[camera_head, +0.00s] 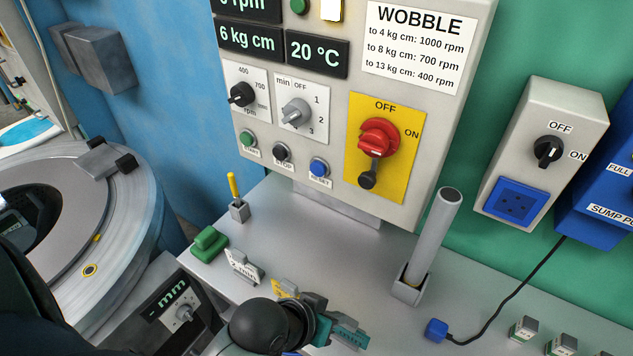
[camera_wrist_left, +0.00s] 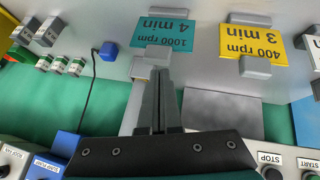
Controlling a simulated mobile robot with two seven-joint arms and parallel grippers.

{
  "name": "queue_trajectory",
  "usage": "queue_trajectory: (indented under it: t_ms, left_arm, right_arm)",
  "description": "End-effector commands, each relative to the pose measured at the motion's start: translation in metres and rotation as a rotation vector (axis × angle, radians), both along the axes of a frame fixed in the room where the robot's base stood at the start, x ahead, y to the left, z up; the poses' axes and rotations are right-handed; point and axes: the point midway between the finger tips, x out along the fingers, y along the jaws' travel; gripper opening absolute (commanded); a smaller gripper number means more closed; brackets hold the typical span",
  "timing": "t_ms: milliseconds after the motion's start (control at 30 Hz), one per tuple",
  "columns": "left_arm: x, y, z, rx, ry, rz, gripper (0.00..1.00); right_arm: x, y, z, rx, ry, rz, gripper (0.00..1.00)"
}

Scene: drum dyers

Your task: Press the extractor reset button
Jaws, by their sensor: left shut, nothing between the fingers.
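The extractor's blue button (camera_head: 319,167), with a partly legible RESET label, sits on the grey control panel (camera_head: 440,60), right of the black STOP button (camera_head: 281,152) and green START button (camera_head: 249,138). My left gripper (camera_head: 314,308) is below the panel, over the bench, well apart from the blue button; its black wrist hides part of it. In the left wrist view its fingers (camera_wrist_left: 158,78) are shut and empty. That view shows the STOP button (camera_wrist_left: 272,173) at the lower right, but I cannot see the blue button there. My right gripper is not in view.
A grey tube (camera_head: 438,232) stands upright in a holder on the bench, right of my left gripper. A red rotary switch (camera_head: 377,140) is beside the buttons. A yellow-handled lever (camera_head: 236,190) and a green block (camera_head: 208,243) stand left. A drum machine (camera_head: 130,230) is farther left.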

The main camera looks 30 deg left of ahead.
Motion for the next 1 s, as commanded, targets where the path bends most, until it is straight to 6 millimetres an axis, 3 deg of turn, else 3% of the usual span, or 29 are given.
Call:
queue_trajectory:
  t_ms: [267, 467, 567, 733, 1000]
  left_arm:
    - [0.064, -0.032, 0.032, -0.392, -0.244, 0.196, 0.0]
    - [0.108, -0.027, 0.071, -0.764, -0.436, 0.425, 0.0]
    - [0.124, -0.011, 0.087, -0.945, -0.529, 0.555, 0.0]
    - [0.139, 0.033, 0.106, -1.234, -0.697, 0.793, 0.0]
    - [0.127, 0.116, 0.105, -1.581, -0.99, 1.155, 0.0]
  right_arm:
    - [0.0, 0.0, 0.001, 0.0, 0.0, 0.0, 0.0]
    - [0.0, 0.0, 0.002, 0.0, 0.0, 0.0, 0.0]
    - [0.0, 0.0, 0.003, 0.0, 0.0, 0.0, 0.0]
    - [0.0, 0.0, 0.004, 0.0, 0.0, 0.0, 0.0]
    - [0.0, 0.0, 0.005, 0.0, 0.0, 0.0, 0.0]
